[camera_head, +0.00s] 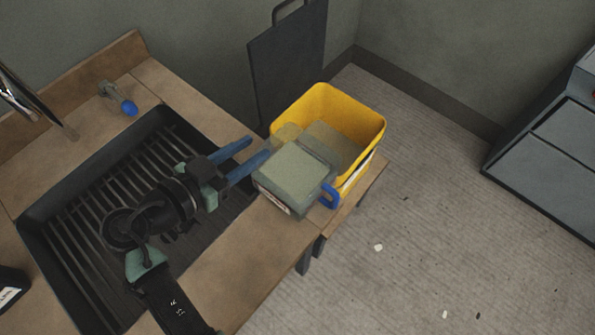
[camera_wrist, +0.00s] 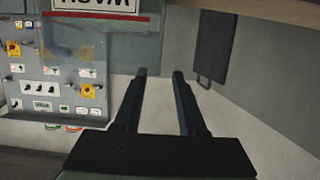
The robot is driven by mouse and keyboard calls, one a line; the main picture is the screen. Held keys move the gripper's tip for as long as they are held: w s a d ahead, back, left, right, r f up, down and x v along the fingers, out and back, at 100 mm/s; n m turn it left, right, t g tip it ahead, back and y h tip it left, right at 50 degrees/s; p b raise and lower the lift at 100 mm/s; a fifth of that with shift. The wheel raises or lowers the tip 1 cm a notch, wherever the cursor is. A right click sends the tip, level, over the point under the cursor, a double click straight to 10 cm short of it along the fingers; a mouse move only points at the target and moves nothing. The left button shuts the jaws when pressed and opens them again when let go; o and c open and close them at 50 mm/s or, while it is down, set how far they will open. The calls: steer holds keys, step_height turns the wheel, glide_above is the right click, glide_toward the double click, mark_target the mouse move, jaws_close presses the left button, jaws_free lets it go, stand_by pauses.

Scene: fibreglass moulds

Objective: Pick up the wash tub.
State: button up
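The likely wash tub is a yellow open-topped tub (camera_head: 364,122) at the right end of the worktop in the head view. Something pale grey shows inside it. A grey-green boxy container (camera_head: 292,172) with a blue handle (camera_head: 328,195) stands in front of it and hides its lower left part. My gripper (camera_head: 259,147) has two blue fingers held apart, with nothing seen between them. It is over the sink's right edge, left of the container and tub. In the wrist view my gripper (camera_wrist: 160,74) is also open and empty; the tub does not show there.
A dark sink (camera_head: 90,190) with a ribbed bottom lies under my arm. A blue-tipped tap (camera_head: 128,107) stands behind it. A dark board (camera_head: 290,60) leans at the wall. The floor (camera_head: 420,220) to the right is mostly clear. The wrist view shows a control panel (camera_wrist: 55,75).

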mark_target(266, 141)
steer(key=p+x, duration=0.1)
steer(key=x, duration=0.4)
steer(key=shift+s+d, duration=0.1)
jaws_close()
stand_by(0.8)
steer(key=shift+r, duration=0.1)
stand_by(0.3)
